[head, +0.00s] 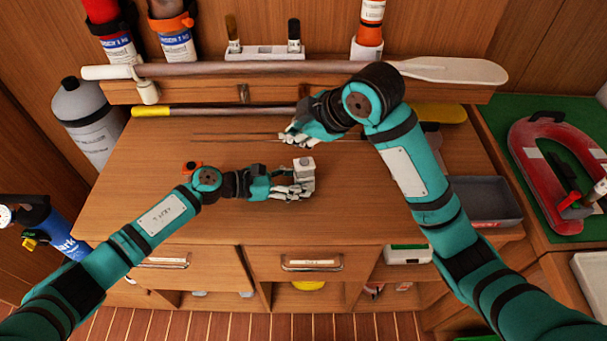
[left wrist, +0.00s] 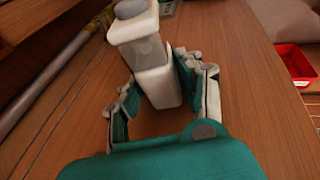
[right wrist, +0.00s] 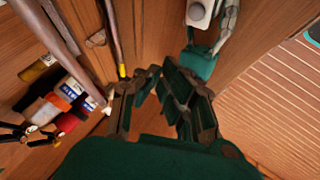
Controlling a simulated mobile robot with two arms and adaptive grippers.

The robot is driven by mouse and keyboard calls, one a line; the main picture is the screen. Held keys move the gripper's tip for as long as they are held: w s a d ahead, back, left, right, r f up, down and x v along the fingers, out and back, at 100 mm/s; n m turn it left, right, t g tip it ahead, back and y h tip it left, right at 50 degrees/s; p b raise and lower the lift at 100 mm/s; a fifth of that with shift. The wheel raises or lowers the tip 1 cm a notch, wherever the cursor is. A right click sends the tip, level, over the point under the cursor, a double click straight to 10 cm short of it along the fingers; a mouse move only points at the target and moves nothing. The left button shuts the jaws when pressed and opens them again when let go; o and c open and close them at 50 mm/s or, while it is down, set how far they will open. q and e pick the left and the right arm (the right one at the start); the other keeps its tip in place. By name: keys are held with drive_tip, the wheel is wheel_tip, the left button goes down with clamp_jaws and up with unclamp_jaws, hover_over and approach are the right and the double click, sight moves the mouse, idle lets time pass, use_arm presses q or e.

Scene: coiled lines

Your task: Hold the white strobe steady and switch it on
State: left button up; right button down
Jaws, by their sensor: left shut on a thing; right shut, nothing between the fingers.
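The white strobe (head: 306,172) is a small white block with a clear upper section and a round grey button on its end. My left gripper (head: 293,188) is shut on it above the worktop. In the left wrist view the strobe (left wrist: 157,88) stands between the fingers, and its grey button (left wrist: 130,9) shows at the top edge. My right gripper (head: 291,139) is shut and empty, behind the strobe and apart from it. In the right wrist view the strobe (right wrist: 199,13) is at the top, with its round button facing the camera.
The wooden worktop (head: 150,215) is mostly clear around the grippers. A paddle (head: 455,70) lies along the rack at the back, and a yellow-ended pole (head: 150,111) lies below it. A grey tray (head: 480,202) and a red horseshoe buoy (head: 533,185) are to the right.

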sight(302, 162)
drive_tip(key=shift+m+t, duration=0.4)
drive_tip(key=shift+t, duration=0.2)
drive_tip(key=shift+w+d+f, duration=0.2)
drive_tip(key=shift+w+f, duration=0.05)
drive_tip(key=shift+f, duration=0.75)
drive_tip(key=shift+w+d+f, duration=0.25)
drive_tip(key=shift+f, duration=0.7)
drive_tip(key=shift+w+d+f, duration=0.2)
drive_tip(key=shift+w+f, duration=0.05)
drive_tip(key=shift+f, duration=0.75)
drive_tip(key=shift+f, duration=0.15)
drive_tip(key=shift+f, duration=0.3)
drive_tip(key=shift+f+h, duration=0.2)
drive_tip(key=shift+h, duration=0.1)
drive_tip(key=shift+r, duration=0.65)
drive_tip(key=shift+r, duration=0.1)
